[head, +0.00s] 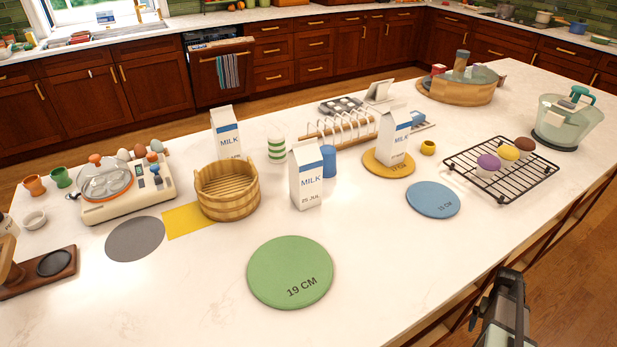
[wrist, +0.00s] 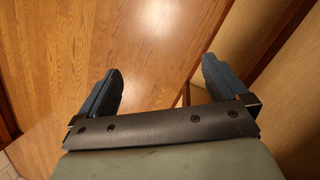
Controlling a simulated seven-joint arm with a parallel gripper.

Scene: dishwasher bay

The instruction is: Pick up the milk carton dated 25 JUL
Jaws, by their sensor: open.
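Three milk cartons show in the head view. The front carton (head: 307,176) stands upright in the middle of the counter, and its lower label reads 25 JUL. A second carton (head: 394,136) stands on a yellow round mat (head: 375,168) to its right; its date is too small to read surely. A third carton (head: 226,134) stands behind a wooden tub, its lower part hidden. My gripper (head: 507,290) is at the lower right, off the counter's edge and well apart from the cartons. In the wrist view my gripper (wrist: 160,90) is open and empty over the wooden floor.
The wooden tub (head: 228,203) stands left of the front carton, and a blue cup (head: 328,160) is close behind it. A green mat (head: 290,250), a blue mat (head: 433,199) and a wire rack (head: 475,184) lie in front and right. The front counter is mostly clear.

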